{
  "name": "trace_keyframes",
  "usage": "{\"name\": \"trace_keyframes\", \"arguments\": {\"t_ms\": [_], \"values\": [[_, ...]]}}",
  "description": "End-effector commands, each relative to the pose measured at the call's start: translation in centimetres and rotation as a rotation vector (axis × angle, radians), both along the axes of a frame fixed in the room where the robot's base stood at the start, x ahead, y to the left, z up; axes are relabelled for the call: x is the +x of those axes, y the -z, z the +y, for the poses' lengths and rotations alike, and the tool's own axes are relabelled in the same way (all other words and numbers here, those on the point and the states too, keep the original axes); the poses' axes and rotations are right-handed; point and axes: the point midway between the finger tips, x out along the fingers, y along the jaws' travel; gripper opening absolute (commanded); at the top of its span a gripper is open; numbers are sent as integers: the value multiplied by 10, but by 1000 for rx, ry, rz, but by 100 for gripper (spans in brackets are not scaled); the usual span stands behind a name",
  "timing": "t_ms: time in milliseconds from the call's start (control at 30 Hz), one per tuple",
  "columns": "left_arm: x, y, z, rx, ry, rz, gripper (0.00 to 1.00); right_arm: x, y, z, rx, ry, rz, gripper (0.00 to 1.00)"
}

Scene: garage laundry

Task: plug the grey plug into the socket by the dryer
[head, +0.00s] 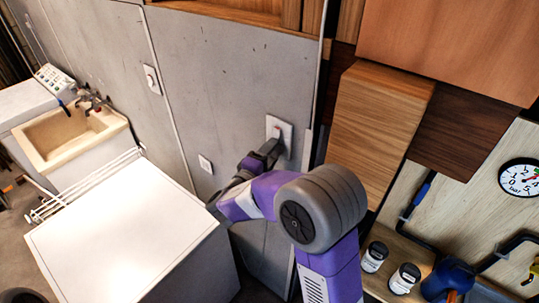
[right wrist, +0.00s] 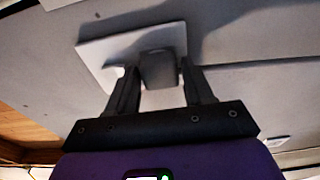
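The grey plug (right wrist: 158,70) sits between the two fingertips of my right gripper (right wrist: 160,82) in the right wrist view, and the gripper looks shut on it. Directly behind the plug is a white wall plate (right wrist: 105,55), the socket. In the head view the same plate (head: 285,128) is on the grey wall, and my right gripper (head: 268,152) reaches up to its lower part. The plug lies in front of the plate; whether its pins are in is hidden. The plug is not clear in the head view, behind the fingers. My left gripper is not in view.
A white box-shaped appliance (head: 120,230) stands at lower left, with a white rack (head: 85,185) behind it. A sink (head: 70,135) is farther left. Other wall plates (head: 152,79) (head: 205,164) are on the grey wall. A wooden cabinet (head: 380,120) and shelf jars (head: 404,278) are right.

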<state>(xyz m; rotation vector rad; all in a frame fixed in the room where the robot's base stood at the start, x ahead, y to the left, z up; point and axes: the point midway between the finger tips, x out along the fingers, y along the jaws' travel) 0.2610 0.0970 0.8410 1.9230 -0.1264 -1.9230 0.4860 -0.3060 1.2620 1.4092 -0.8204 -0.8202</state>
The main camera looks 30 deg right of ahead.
Motion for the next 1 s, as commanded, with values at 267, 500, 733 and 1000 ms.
{"name": "trace_keyframes", "arguments": {"t_ms": [267, 500, 733, 1000], "values": [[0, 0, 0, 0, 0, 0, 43, 0, -1, 0, -1, 0, -2, 71], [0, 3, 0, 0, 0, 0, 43, -7, 0, 14, 0, -4, -4, 71], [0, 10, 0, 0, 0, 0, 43, -26, 2, 48, 2, -5, 1, 71], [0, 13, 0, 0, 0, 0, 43, -38, 2, 66, 2, 0, 4, 71]]}}
